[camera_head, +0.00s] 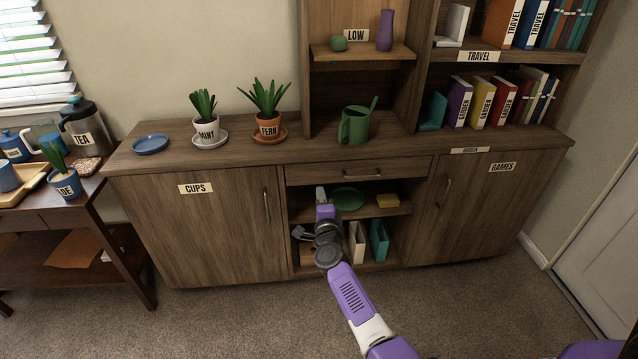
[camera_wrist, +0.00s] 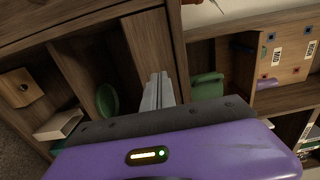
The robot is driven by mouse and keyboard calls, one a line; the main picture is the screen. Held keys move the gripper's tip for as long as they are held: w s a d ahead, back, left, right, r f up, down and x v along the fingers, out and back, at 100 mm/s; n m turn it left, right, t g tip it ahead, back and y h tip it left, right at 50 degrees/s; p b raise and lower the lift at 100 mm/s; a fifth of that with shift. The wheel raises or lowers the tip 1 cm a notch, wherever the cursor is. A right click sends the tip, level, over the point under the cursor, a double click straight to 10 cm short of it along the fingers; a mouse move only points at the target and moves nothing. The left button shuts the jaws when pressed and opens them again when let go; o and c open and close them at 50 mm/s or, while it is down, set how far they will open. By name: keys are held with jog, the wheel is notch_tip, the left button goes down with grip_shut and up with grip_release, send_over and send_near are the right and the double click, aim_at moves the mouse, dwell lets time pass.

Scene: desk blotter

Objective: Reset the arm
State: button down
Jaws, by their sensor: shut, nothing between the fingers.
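My purple arm reaches up from the bottom of the head view to the front of a wooden cabinet (camera_head: 225,225). My gripper (camera_head: 321,191) is at the open middle shelves, just below the drawer front and left of a green plate (camera_head: 347,198). In the wrist view the grey fingers (camera_wrist: 158,90) are together with nothing between them. The green plate (camera_wrist: 107,100) shows left of the fingers there. I cannot tell whether the gripper touches the cabinet.
A green watering can (camera_head: 354,125), a fern pot (camera_head: 268,126), a mint pot (camera_head: 207,131) and a blue dish (camera_head: 150,144) stand on the cabinet top. Carpet (camera_head: 235,325) in front is clear.

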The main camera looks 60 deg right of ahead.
jog(key=shift+p+v, duration=0.5)
jog(key=shift+v, duration=1.55)
jog(key=a+r+n+t, duration=0.3)
jog(key=a+r+n, duration=0.1)
jog(key=r+n, duration=0.25)
jog(key=s+a+r+n+t+y+p, duration=0.1)
jog(key=s+a+r+n+t+y, duration=0.15)
jog(key=s+a+n, duration=0.4)
jog(key=s+a+r+n+t+y+p, duration=0.1)
jog(key=s+a+n+y+p, duration=0.2)
jog(key=a, duration=0.6)
jog(key=s+a+r+n+g+y+p, duration=0.1)
jog(key=s+a+r+n+y, duration=0.3)
jog(key=s+a, duration=0.6)
jog(key=s+a+r+n+g+y+p, duration=0.2)
jog(key=s+a+r+n, duration=0.4)
jog(key=s, duration=0.9)
jog(key=shift+a+n+y+p, duration=0.85)
jog(key=shift+a+n+y, duration=0.25)
jog(key=shift+a, duration=0.95)
